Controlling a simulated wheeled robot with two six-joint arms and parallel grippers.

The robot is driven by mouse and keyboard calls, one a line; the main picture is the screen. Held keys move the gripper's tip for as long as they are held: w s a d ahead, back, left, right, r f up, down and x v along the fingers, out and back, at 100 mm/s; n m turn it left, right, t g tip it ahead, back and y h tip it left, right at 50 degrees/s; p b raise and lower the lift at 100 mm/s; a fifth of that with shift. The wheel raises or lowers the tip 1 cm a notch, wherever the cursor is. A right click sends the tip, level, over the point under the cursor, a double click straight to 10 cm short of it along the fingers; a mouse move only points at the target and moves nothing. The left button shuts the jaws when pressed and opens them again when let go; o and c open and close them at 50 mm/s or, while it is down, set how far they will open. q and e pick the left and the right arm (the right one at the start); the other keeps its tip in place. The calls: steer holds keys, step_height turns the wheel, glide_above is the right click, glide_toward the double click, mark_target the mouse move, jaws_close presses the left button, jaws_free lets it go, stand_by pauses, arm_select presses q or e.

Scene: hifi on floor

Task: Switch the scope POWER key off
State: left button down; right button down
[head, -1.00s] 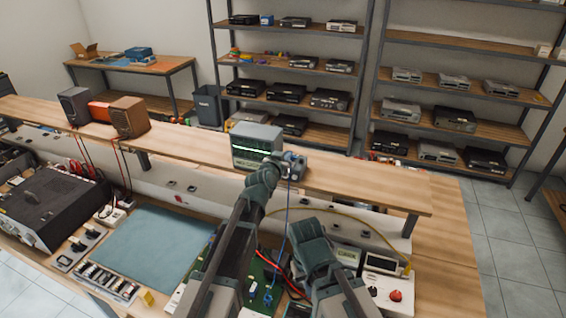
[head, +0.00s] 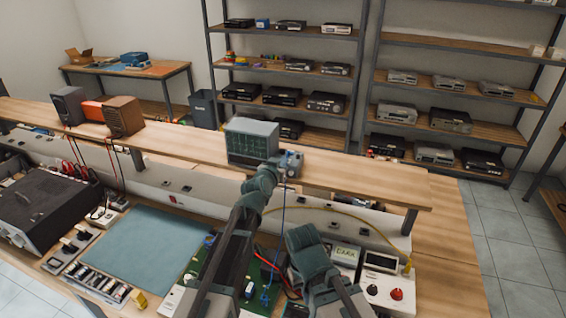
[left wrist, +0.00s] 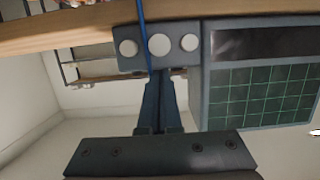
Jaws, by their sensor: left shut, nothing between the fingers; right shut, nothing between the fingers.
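The scope (head: 252,140) is a grey box on the raised wooden shelf. Its gridded screen is dark green with no bright trace; it also shows in the left wrist view (left wrist: 262,92). Beside the screen is a grey panel with three pale round knobs (left wrist: 160,45). My left gripper (head: 279,167) is at the scope's front. Its shut fingers (left wrist: 161,76) are empty and reach the panel's edge below the knobs; I cannot tell whether they touch it. The POWER key is not distinguishable and may be hidden by the fingers. My right gripper (head: 303,240) is shut and empty, low over the bench.
A blue cable (head: 284,215) hangs from the scope's front past my left arm. A yellow cable (head: 360,222) arcs right. A green circuit board (head: 262,275), meters and a blue mat (head: 145,248) lie below. Speakers (head: 124,116) stand on the shelf at left.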

arm_select(q)
steer(key=shift+f, duration=0.2)
steer(key=shift+r, duration=0.15)
steer(key=shift+r+p, duration=0.5)
steer(key=shift+p, duration=0.2)
steer(key=s+a+r+p, duration=0.3)
steer(key=s+r+p, duration=0.2)
steer(key=s, duration=0.4)
steer(key=shift+s+r, duration=0.15)
steer(key=shift+r, duration=0.05)
